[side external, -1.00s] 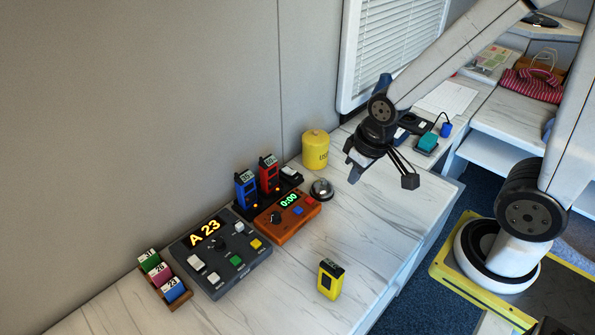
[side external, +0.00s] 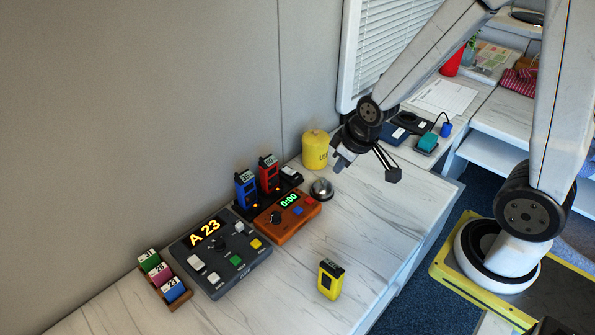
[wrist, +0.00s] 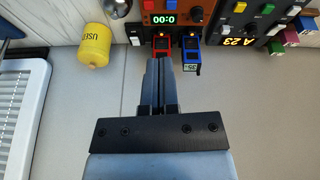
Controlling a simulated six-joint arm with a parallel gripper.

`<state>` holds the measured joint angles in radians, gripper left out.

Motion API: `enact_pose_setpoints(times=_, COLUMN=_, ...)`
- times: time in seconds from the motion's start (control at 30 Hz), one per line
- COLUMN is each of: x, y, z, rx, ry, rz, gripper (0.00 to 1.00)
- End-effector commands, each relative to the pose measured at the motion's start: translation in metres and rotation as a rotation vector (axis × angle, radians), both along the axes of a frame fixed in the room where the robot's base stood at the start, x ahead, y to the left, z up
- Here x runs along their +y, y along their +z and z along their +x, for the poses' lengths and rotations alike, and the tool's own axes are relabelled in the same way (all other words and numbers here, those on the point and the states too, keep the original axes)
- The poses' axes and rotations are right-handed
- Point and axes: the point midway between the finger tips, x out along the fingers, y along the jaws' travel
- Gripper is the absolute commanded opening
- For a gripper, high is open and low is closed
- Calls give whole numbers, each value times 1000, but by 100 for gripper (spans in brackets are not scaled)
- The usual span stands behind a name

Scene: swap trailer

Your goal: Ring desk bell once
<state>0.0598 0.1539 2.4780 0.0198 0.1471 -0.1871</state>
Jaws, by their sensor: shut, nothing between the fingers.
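The desk bell (side external: 321,189) is a silver dome on the marble-patterned counter, just right of the orange timer box. It also shows in the wrist view, partly cut off at the top edge (wrist: 117,8). My gripper (side external: 340,166) is shut and empty. In the side view its fingertips are close above the bell and slightly to its right, apart from it as far as I can see. In the wrist view the shut fingers (wrist: 160,75) point toward the red and blue handsets, with the bell up and to the left.
A yellow canister (side external: 315,150) stands right behind the bell. The orange timer box (side external: 287,216) reads 0:00, beside red (side external: 269,174) and blue (side external: 246,189) handsets. A dark console (side external: 220,253) shows A 23. A yellow device (side external: 331,279) stands in front; counter around it is clear.

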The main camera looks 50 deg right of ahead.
Motion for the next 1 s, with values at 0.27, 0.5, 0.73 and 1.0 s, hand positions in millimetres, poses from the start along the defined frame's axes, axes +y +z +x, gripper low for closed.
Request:
enact_pose_setpoints(times=0.27, x=-29, y=-22, z=46, rx=-125, ry=92, rz=-91, gripper=0)
enact_pose_setpoints(times=0.5, x=-59, y=-43, z=80, rx=-226, ry=168, rz=-202, gripper=0)
enact_pose_setpoints(times=0.73, x=-88, y=-62, z=102, rx=-302, ry=225, rz=-321, gripper=0)
enact_pose_setpoints(times=1.0, x=-107, y=-73, z=114, rx=-343, ry=259, rz=-405, gripper=0)
